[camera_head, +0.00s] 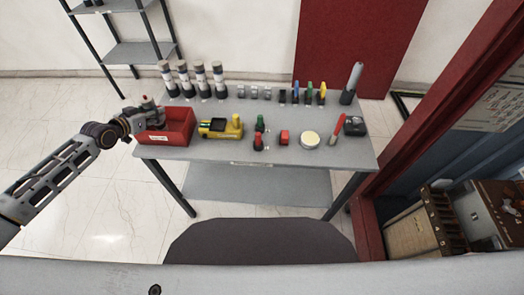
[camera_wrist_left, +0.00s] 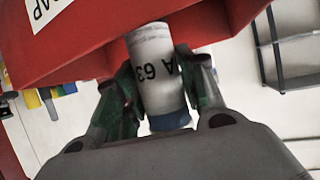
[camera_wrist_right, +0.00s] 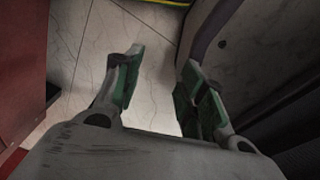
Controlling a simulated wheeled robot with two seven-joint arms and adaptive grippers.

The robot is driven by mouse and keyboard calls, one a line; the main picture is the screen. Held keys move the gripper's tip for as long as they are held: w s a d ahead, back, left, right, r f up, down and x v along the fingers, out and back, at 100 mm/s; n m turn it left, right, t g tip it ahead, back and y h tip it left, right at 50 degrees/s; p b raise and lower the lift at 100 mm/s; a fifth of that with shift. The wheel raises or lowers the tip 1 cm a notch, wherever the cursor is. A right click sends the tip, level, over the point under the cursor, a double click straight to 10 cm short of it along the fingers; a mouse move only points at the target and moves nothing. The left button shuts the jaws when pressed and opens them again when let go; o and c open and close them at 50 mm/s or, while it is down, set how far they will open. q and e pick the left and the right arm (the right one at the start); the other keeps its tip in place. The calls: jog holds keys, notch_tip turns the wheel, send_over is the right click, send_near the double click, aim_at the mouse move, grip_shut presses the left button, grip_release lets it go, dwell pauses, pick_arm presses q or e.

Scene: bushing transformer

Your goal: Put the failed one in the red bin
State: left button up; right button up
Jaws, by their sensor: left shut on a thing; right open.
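The red bin (camera_head: 179,138) stands at the left end of the grey table, with a white label on its front. It also fills the top of the left wrist view (camera_wrist_left: 90,45), where its label ends in "AP". My left gripper (camera_head: 152,113) is at the bin's left part. It is shut on a white cylinder (camera_wrist_left: 155,65) marked "A 63", with a blue band at one end. The cylinder overlaps the bin in the left wrist view; whether it touches is unclear. Several bushings (camera_head: 200,80) stand upright behind the bin. My right gripper (camera_wrist_right: 163,65) is open and empty above the floor.
On the table (camera_head: 210,154) are a yellow device (camera_head: 220,128), small red and green parts, a round white disc (camera_head: 310,140), coloured pieces at the back and a red-tipped tool (camera_head: 337,128). A shelf rack (camera_head: 140,53) stands back left. A red-framed cabinet (camera_head: 440,125) is at right.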

pick_arm(q)
jog(key=shift+f, duration=0.15)
jog(key=o, duration=1.1)
jog(key=shift+c, duration=0.2)
jog(key=o, duration=0.4)
jog(key=shift+f, duration=0.1)
jog(key=v, duration=0.6)
jog(key=shift+s, duration=0.15)
pick_arm(e)
jog(key=shift+s+d+f, duration=0.2)
jog(key=shift+s+d, duration=0.05)
jog(key=shift+s, duration=0.1)
pick_arm(q)
jog(key=shift+s+a+r, duration=0.35)
jog(key=shift+s, duration=0.25)
